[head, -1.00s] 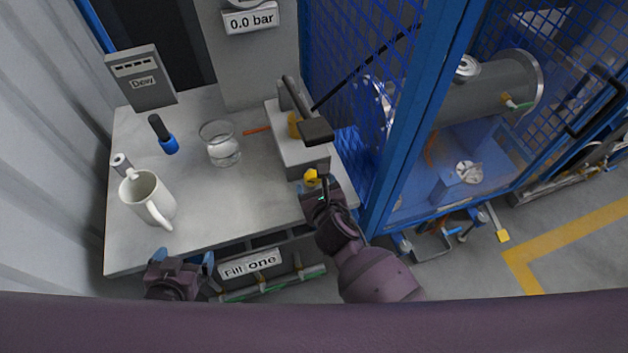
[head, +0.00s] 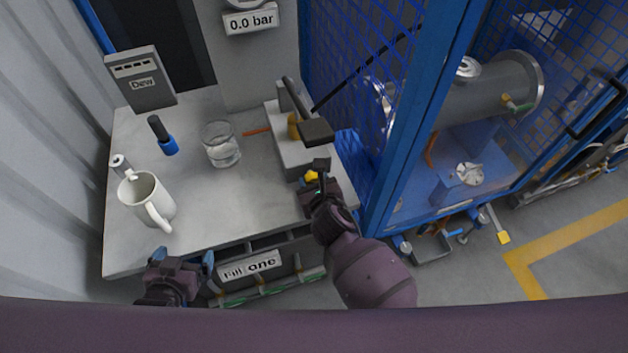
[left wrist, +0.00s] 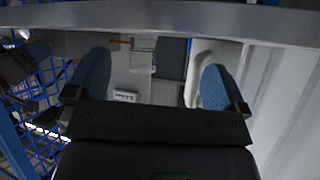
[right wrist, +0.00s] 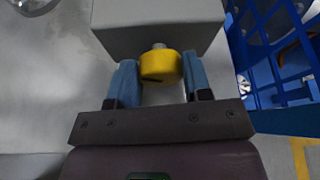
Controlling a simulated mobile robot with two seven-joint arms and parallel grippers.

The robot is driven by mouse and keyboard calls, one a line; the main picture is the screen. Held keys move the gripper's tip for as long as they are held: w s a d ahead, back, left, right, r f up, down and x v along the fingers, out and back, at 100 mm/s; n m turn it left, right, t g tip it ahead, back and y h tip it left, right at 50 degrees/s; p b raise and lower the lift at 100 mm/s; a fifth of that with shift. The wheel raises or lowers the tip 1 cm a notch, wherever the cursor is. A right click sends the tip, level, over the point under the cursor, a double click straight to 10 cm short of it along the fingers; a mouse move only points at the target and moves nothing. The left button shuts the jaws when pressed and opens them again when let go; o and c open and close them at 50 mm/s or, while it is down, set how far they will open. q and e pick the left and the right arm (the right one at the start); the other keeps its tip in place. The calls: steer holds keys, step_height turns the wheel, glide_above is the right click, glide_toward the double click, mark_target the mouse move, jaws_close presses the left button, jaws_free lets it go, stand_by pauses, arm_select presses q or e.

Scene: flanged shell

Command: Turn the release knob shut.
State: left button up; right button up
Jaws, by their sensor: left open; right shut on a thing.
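The yellow release knob (right wrist: 161,66) sits on the front of a grey block (right wrist: 158,22) in the right wrist view. It also shows in the head view (head: 311,176), partly hidden by my right gripper. My right gripper (right wrist: 158,82) is shut on the knob, with a blue finger on each side of it. A dark mark shows on the knob's lower face. My left gripper (head: 184,266) is open and empty in front of the table's near edge. Its two spread blue fingers show in the left wrist view (left wrist: 151,80).
The table (head: 215,205) bears a white mug (head: 140,195), a glass beaker (head: 221,148), a blue-capped tool (head: 165,140) and a dark-handled lever (head: 316,130) above the block. A blue mesh cage (head: 400,150) stands close on the right. The table's front middle is clear.

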arm_select(q)
steer(key=shift+s+r, duration=0.1)
arm_select(e)
steer(key=shift+d+r+m+y+p, duration=0.15)
steer(key=shift+m+y+p, duration=0.25)
steer(key=shift+p, duration=0.5)
steer(key=shift+d+m+g+y+p, duration=0.1)
steer(key=shift+m+g+y+p, duration=0.3)
steer(key=shift+m+p, duration=0.45)
steer(key=shift+w+d+f+m+y, duration=0.1)
steer(key=shift+f+m+y, duration=0.05)
steer(key=shift+m+y, duration=0.45)
steer(key=shift+d+f+m+y, duration=0.1)
steer(key=shift+m+y, duration=0.3)
steer(key=shift+m, duration=0.25)
steer(key=shift+f+m+y, duration=0.1)
steer(key=shift+m+y, duration=0.5)
steer(key=shift+m, duration=0.3)
arm_select(q)
steer(key=shift+s+a+r+b, duration=0.1)
steer(key=shift+s+r+b, duration=0.3)
steer(key=shift+r, duration=0.25)
arm_select(e)
steer(key=shift+m+y, duration=0.3)
steer(key=shift+m, duration=0.1)
